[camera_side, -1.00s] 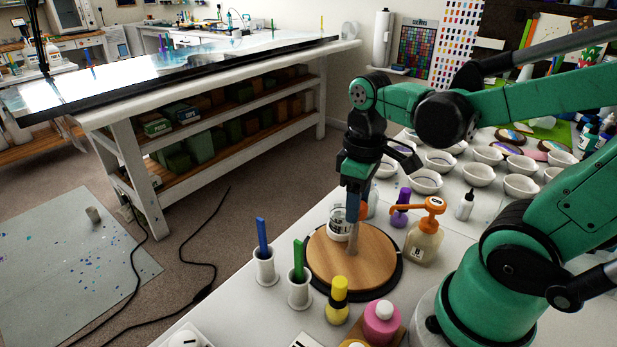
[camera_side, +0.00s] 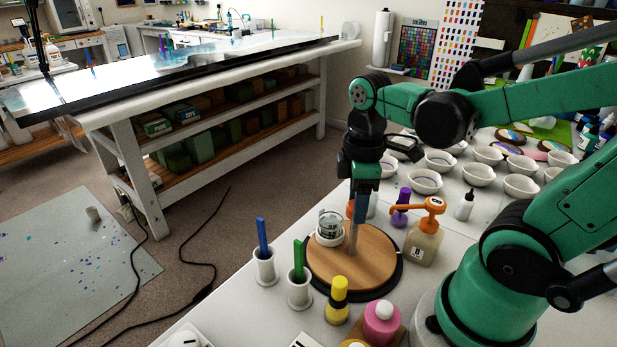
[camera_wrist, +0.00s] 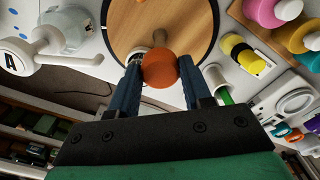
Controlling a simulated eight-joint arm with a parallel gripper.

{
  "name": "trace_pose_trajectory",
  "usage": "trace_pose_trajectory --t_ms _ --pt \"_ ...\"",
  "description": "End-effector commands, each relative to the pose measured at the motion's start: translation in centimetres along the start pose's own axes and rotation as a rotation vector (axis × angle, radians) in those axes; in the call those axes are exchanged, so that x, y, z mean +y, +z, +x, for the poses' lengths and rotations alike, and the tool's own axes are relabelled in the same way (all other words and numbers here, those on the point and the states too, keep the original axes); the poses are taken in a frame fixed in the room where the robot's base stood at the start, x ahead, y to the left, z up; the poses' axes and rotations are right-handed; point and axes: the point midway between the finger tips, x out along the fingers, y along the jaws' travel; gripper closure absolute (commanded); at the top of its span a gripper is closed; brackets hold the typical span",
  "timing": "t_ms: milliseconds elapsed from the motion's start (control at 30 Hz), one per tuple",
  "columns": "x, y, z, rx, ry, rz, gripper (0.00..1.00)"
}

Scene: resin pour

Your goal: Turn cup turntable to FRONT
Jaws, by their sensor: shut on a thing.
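The cup turntable (camera_side: 375,262) is a round wooden disc with a dark rim on the white table. It also shows in the wrist view (camera_wrist: 185,25). A clear, white-based cup (camera_side: 330,228) stands upright on its far left part, with a dark marking. In the wrist view the cup (camera_wrist: 137,54) is mostly hidden behind a finger. A slim grey post (camera_side: 353,240) rises from the disc. My gripper (camera_side: 356,210) is above the disc, its blue fingers (camera_wrist: 160,72) shut around the orange knob (camera_wrist: 159,68) at the post.
An orange-pump bottle (camera_side: 424,242) stands close to the disc's right. Holders with a blue stick (camera_side: 263,236) and a green stick (camera_side: 298,260) stand on its left. Yellow (camera_side: 338,300) and pink (camera_side: 382,323) bottles stand in front. Several white bowls (camera_side: 479,174) fill the back right.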

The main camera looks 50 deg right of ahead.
Motion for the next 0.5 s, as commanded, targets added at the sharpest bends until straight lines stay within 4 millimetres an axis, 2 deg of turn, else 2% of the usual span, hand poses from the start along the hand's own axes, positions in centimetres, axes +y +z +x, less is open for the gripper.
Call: trace_pose_trajectory --t_ms 500 --pt "0.03 -0.11 0.02 0.006 0.003 -0.117 1.0"
